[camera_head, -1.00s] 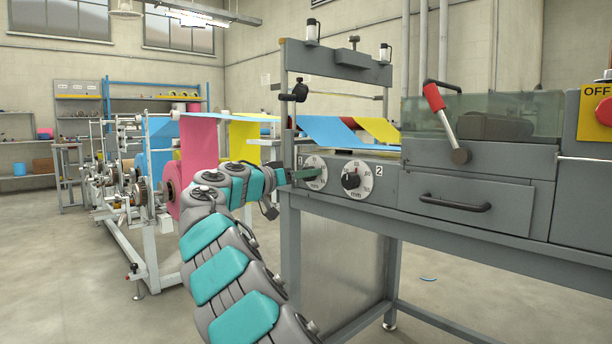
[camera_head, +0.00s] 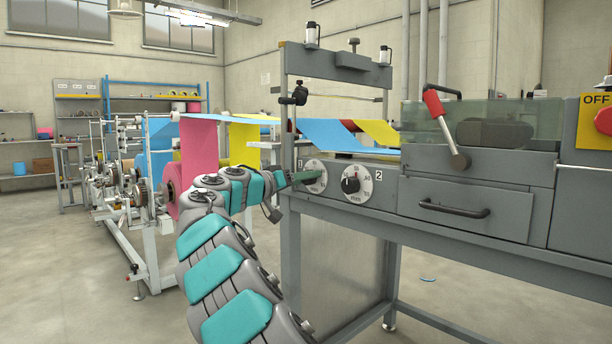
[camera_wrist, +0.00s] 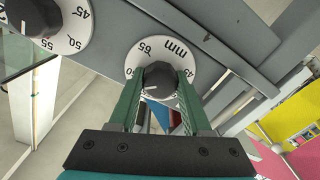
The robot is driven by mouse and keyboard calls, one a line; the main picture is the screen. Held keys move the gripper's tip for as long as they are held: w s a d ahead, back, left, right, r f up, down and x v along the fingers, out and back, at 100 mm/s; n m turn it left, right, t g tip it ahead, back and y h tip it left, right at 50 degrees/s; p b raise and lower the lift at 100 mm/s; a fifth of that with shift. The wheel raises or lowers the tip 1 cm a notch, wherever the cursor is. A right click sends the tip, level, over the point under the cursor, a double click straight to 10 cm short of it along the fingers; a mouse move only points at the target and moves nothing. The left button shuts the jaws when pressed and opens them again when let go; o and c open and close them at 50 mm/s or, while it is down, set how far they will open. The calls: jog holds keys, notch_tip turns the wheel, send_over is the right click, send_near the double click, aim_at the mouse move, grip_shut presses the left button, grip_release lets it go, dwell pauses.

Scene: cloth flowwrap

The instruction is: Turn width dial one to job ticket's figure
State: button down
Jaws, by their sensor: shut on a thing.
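Width dial one (camera_head: 316,187) is a white disc with a dark knob on the grey machine front, beside a plate marked 1. In the wrist view the dial (camera_wrist: 176,52) shows "mm" and "65", with other figures partly covered. My gripper (camera_head: 312,177) reaches it from the left. In the wrist view my gripper (camera_wrist: 160,88) has its green fingers on both sides of the dark knob (camera_wrist: 161,78), shut on it. A pale mark shows on the knob, but I cannot read its setting. I cannot make out a job ticket.
Width dial two (camera_head: 365,185) is close to the right of dial one and also shows in the wrist view (camera_wrist: 74,36). A drawer handle (camera_head: 454,209), red-handled lever (camera_head: 440,112) and red OFF button (camera_head: 604,121) are further right. Coloured film (camera_head: 335,132) runs above.

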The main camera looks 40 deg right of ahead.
jog(key=n+p, duration=0.4)
jog(key=n, duration=0.1)
jog(key=shift+r+n, duration=0.2)
jog(key=shift+n, duration=0.1)
jog(key=n+p, duration=0.2)
jog(key=n, duration=0.1)
jog(key=shift+p, duration=0.4)
jog(key=shift+f+n+p, duration=0.15)
jog(key=shift+n+p, duration=0.15)
jog(key=shift+n, duration=0.3)
jog(key=shift+f, duration=0.1)
jog(key=shift+c, duration=1.8)
grip_release()
jog(key=shift+a, duration=0.1)
jog(key=a, duration=0.7)
jog(key=shift+s+a+b, duration=0.25)
jog(key=shift+a+b, duration=0.05)
jog(key=shift+b, duration=0.15)
